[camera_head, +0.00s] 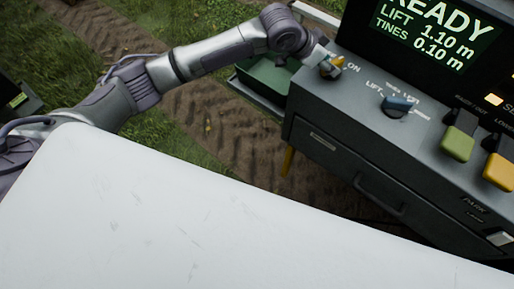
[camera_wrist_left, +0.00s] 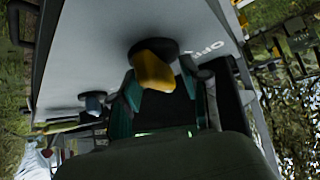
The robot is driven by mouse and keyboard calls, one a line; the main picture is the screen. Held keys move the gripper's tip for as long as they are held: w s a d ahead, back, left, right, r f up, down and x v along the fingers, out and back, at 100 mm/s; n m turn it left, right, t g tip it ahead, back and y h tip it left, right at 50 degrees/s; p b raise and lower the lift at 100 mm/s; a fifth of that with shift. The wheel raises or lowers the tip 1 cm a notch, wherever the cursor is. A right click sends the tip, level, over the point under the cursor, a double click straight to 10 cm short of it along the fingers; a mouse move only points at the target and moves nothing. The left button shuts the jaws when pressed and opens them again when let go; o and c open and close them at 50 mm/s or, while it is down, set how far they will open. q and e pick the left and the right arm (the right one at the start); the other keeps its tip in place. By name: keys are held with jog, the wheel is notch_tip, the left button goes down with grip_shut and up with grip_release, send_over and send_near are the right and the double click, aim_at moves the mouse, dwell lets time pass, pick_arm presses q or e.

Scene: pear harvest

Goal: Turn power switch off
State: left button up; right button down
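In the head view the knob (camera_head: 339,61) shows beside the printed word ON. In the left wrist view the knob (camera_wrist_left: 155,70) points toward my gripper, with the word OFF beside its base. My left gripper (camera_head: 326,66) is at the knob, its teal fingers (camera_wrist_left: 158,92) on either side of it. I cannot tell whether they press on it. My right gripper is not in view.
A blue lift knob (camera_head: 398,106), a green lever (camera_head: 459,140) and a yellow lever (camera_head: 499,170) stand farther right on the panel. The lit screen (camera_head: 435,35) reads READY. A green tray (camera_head: 268,78) lies behind my left wrist. A white surface (camera_head: 200,220) fills the foreground.

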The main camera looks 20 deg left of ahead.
pick_arm(q)
jog(key=s+b+v, duration=0.1)
jog(key=b+v, duration=0.1)
jog(key=v, duration=1.1)
jog(key=s+a+f+n+y, duration=0.1)
jog(key=s+a+f+n, duration=0.1)
jog(key=f, duration=1)
jog(key=s+a+f+n+y, duration=0.1)
jog(key=s+a+f+n, duration=0.1)
jog(key=f, duration=1.1)
jog(key=s+a+f+n+y+b, duration=0.1)
jog(key=s+f, duration=0.3)
jog(key=f, duration=0.8)
jog(key=shift+a+f+n+y, duration=0.25)
jog(key=shift+a+n+y, duration=0.15)
jog(key=shift+a+n, duration=0.45)
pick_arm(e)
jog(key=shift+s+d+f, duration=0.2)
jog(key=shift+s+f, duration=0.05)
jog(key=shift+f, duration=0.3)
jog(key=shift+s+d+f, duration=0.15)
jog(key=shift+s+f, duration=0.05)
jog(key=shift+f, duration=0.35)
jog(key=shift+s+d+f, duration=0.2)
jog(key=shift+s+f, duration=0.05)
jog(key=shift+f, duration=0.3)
